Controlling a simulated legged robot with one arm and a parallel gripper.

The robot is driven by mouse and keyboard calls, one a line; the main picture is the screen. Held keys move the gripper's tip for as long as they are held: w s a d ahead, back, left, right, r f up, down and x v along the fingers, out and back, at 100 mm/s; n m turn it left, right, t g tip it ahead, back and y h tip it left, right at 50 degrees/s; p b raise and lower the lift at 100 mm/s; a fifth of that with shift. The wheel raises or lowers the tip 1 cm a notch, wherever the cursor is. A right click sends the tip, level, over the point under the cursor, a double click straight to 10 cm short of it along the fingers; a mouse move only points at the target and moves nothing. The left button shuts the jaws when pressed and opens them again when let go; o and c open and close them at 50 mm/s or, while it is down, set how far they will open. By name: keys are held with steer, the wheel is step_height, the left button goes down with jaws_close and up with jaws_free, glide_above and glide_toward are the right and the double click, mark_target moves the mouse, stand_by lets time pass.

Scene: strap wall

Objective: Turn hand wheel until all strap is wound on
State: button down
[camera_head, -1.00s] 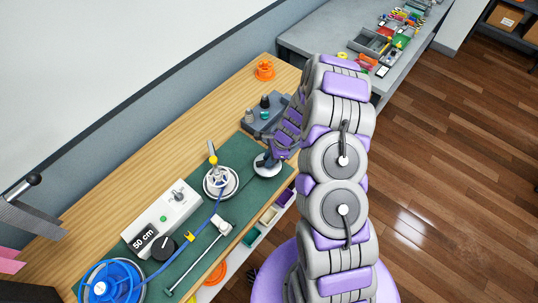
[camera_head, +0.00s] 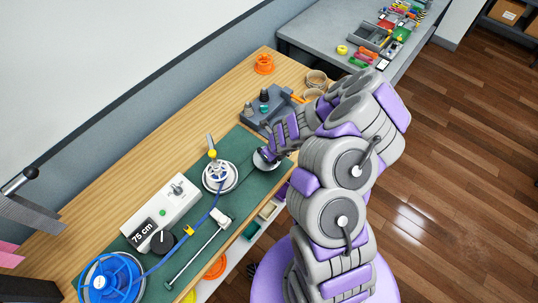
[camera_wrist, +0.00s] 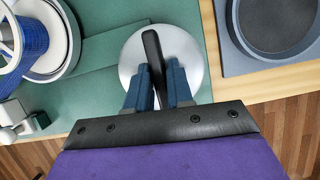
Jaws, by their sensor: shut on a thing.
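The hand wheel is a pale disc (camera_wrist: 190,50) with a dark handle (camera_wrist: 151,48) across it. My gripper (camera_wrist: 158,82) has its blue fingers on both sides of the handle and is shut on it; the head view shows my gripper (camera_head: 268,155) over the disc too. Left of it is a white reel (camera_head: 219,174) with a yellow knob. Blue strap (camera_head: 207,212) runs to it from a large blue spool (camera_head: 112,281). The wrist view shows blue strap wound on the reel (camera_wrist: 29,40). A white counter box (camera_head: 158,215) reads 75 cm.
A yellow clip (camera_head: 188,231) is on the strap, beside a white-headed rod (camera_head: 198,249). A grey tool block (camera_head: 262,112) and an orange spool (camera_head: 264,64) stand further back. Small bins are along the bench's front edge.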

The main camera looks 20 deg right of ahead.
steer(key=m+b, duration=0.1)
steer(key=b, duration=0.1)
steer(key=m+h+b, duration=0.1)
steer(key=m+b, duration=0.2)
steer(key=b, duration=0.1)
steer(key=shift+a+f+t+h+b, duration=0.25)
steer(key=shift+f+t+h+b, duration=0.05)
steer(key=shift+t+b, duration=0.1)
steer(key=m+h+b, duration=0.1)
steer(key=m+b, duration=0.2)
steer(key=shift+s+a, duration=0.1)
steer(key=m+b, duration=0.1)
steer(key=m, duration=0.1)
steer(key=m+h+b, duration=0.1)
steer(key=shift+a+r+m+g+b, duration=0.1)
steer(key=shift+r+m+g+b, duration=0.05)
steer(key=shift+m+g+b, duration=0.2)
steer(key=shift+m+g+h+b, duration=0.25)
steer(key=shift+m+h+b, duration=0.4)
steer(key=shift+m, duration=1.2)
steer(key=shift+h, duration=0.25)
steer(key=c, duration=1.1)
jaws_free()
steer(key=shift+w, duration=0.2)
steer(key=shift+r, duration=0.1)
steer(key=p+v, duration=0.4)
steer(key=v, duration=1.3)
steer(key=shift+a+r, duration=0.1)
